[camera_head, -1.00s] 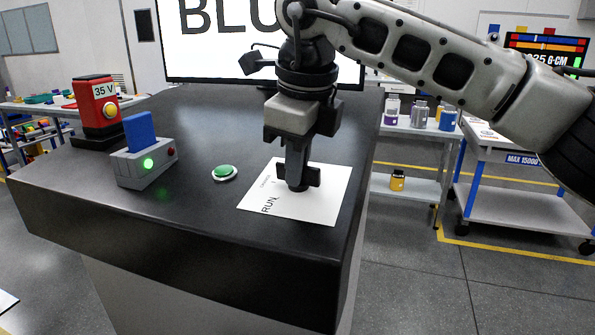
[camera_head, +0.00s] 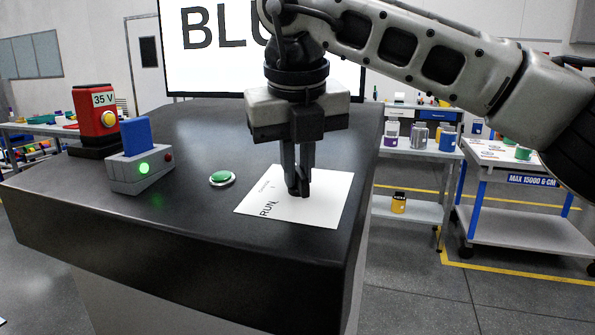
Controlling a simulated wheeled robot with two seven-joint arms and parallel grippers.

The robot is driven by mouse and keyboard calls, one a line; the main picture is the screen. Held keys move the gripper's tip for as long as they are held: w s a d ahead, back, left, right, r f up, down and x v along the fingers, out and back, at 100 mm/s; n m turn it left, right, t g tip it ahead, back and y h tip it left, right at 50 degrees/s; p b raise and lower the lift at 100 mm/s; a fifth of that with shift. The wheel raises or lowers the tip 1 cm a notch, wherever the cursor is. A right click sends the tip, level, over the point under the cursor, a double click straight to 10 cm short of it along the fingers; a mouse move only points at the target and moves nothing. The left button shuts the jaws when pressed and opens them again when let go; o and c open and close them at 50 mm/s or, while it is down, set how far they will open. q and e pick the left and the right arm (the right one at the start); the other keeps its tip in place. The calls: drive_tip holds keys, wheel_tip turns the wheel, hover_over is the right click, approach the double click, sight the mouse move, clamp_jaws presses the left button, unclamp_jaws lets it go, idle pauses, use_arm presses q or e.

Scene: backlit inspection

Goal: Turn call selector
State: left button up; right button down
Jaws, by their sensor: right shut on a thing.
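The call selector's white card (camera_head: 325,208) lies on the dark console top, with "RUN" printed near its front left corner and smaller, unreadable print behind it. My right gripper (camera_head: 298,188) points straight down over the card, its fingers close together and shut on a small dark selector knob (camera_head: 303,188). The fingers largely hide the knob, so I cannot read where it points. My left gripper is not in view.
A green button (camera_head: 222,178) sits left of the card. A grey box (camera_head: 140,172) with a blue block and lit green lamp stands further left, before a red "35 V" unit (camera_head: 96,122). A large screen (camera_head: 215,75) reading "BLU" stands behind. Shelves (camera_head: 415,150) are at right.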

drive_tip(key=shift+m, duration=0.5)
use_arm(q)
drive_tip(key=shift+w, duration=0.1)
use_arm(e)
drive_tip(key=c, duration=1.5)
unclamp_jaws()
use_arm(q)
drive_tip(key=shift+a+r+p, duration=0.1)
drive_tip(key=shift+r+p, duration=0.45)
drive_tip(key=shift+p, duration=0.65)
use_arm(e)
drive_tip(key=v, duration=1.6)
drive_tip(key=shift+a, duration=0.15)
